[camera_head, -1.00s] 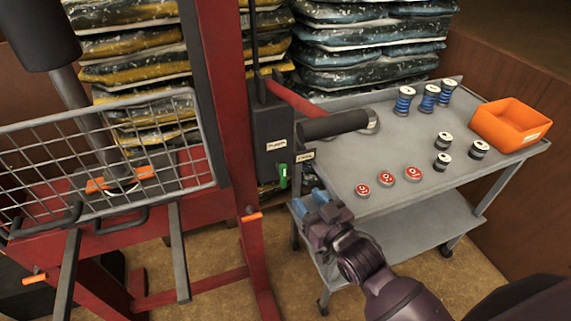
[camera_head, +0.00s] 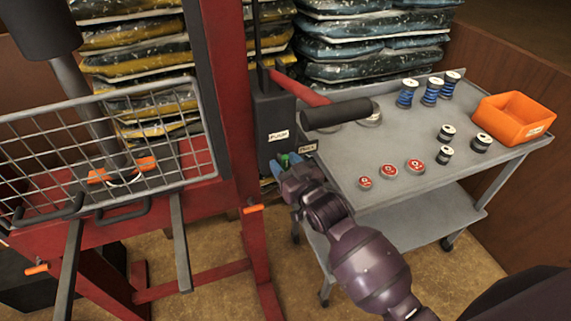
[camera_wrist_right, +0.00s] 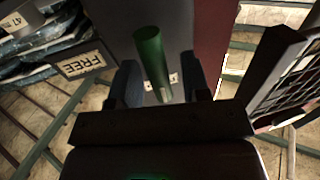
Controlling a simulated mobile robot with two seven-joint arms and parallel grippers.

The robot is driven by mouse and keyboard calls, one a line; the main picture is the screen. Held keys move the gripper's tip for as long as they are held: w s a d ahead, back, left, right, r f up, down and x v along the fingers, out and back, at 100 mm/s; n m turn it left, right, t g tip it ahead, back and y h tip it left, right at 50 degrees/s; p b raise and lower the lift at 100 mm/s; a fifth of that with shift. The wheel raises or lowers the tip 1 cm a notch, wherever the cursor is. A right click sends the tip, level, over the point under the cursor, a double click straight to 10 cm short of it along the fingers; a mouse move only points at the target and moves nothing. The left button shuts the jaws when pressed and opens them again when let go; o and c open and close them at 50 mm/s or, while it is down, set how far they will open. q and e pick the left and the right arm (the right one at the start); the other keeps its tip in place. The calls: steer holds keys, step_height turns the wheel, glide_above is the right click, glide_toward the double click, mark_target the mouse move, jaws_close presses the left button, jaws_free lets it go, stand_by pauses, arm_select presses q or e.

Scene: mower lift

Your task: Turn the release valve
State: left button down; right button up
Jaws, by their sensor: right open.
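The release valve is a small green handle (camera_head: 284,161) low on the dark pump box (camera_head: 277,122), which is fixed to the red lift post. My right gripper (camera_head: 288,168) is at the handle and covers much of it in the head view. In the right wrist view the green handle (camera_wrist_right: 151,58) stands between the two open fingers (camera_wrist_right: 160,85). A clear gap shows on both sides, and I see no contact. My left gripper does not show in either view.
A black-gripped red pump lever (camera_head: 335,114) juts out above my right gripper. A grey cart (camera_head: 400,200) with spools, red-topped tins and an orange bin (camera_head: 512,118) stands at right. A wire basket (camera_head: 110,150) is at left. Stacked bags stand behind.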

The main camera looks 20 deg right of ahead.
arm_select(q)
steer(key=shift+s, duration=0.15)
arm_select(e)
steer(key=shift+c, duration=0.5)
jaws_close()
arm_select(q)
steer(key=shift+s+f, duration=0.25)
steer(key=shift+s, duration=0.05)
